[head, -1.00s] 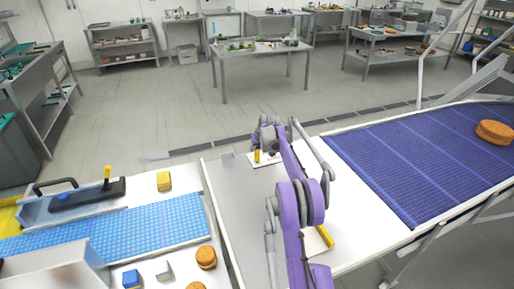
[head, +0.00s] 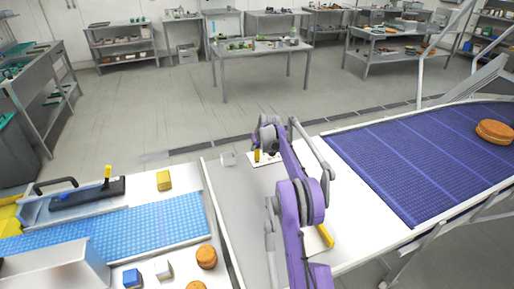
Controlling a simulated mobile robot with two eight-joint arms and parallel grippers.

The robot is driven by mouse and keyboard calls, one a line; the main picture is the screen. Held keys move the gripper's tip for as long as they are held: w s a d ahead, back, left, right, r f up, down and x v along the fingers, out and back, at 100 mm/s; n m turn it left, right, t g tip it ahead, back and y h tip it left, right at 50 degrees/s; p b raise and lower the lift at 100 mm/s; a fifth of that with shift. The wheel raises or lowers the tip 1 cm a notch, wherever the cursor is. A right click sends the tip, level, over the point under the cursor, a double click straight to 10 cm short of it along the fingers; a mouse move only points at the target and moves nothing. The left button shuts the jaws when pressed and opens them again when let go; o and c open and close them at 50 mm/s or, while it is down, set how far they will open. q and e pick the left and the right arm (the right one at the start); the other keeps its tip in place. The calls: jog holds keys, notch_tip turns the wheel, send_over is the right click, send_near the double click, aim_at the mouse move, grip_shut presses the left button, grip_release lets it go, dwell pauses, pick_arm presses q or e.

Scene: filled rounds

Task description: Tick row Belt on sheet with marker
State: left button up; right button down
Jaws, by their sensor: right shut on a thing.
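The white sheet (head: 279,158) lies flat on the bench near its far edge, mostly hidden under my right gripper. My right gripper (head: 262,147), at the end of the purple arm, is over the sheet and shut on the marker (head: 257,156), which shows as a short yellow upright piece. Whether its tip touches the sheet cannot be told. The rows, the word Belt and any marks are too small to read. My left gripper is not in view.
A purple belt (head: 410,165) with orange rounds (head: 494,132) is right.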

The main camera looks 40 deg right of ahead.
jog(key=shift+r, duration=3.45)
